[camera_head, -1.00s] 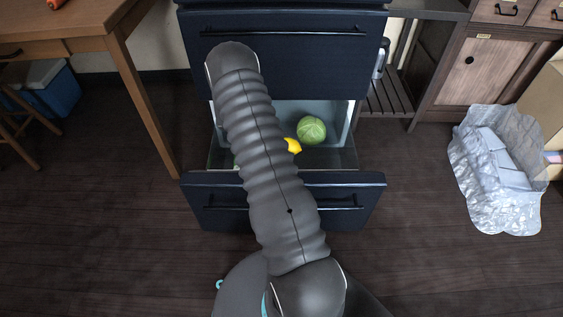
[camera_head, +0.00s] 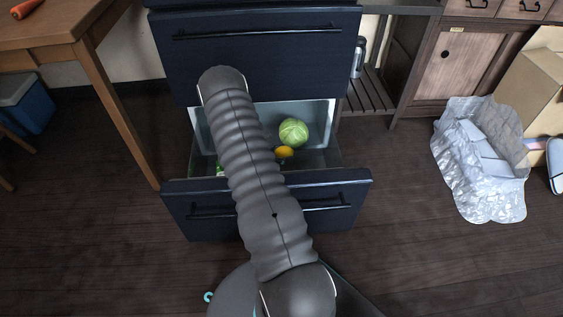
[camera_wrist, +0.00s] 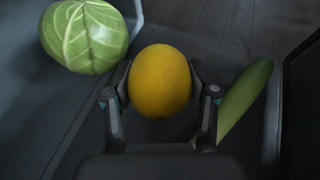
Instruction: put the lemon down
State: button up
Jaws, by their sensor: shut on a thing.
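The yellow lemon (camera_wrist: 160,80) sits between the two fingers of my gripper (camera_wrist: 160,95) in the wrist view, with a finger against each side. My gripper is shut on it. In the head view the lemon (camera_head: 284,152) shows inside the open lower drawer (camera_head: 345,195), just in front of the cabbage. My arm hides the gripper there. Whether the lemon touches the drawer floor, I cannot tell.
A green cabbage (camera_wrist: 84,36) lies left of the lemon in the wrist view, and a long green vegetable (camera_wrist: 244,97) lies to the right. The drawer walls stand close on both sides. A silvery bag (camera_head: 480,160) lies on the floor at right.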

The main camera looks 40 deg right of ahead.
jog(key=shift+f, duration=2)
jog(key=shift+b, duration=0.3)
jog(key=shift+f+b, duration=0.35)
jog(key=shift+f, duration=0.05)
jog(key=shift+f+b, duration=0.25)
jog(key=shift+b, duration=0.05)
jog(key=o, duration=1.2)
jog(key=shift+r, duration=0.1)
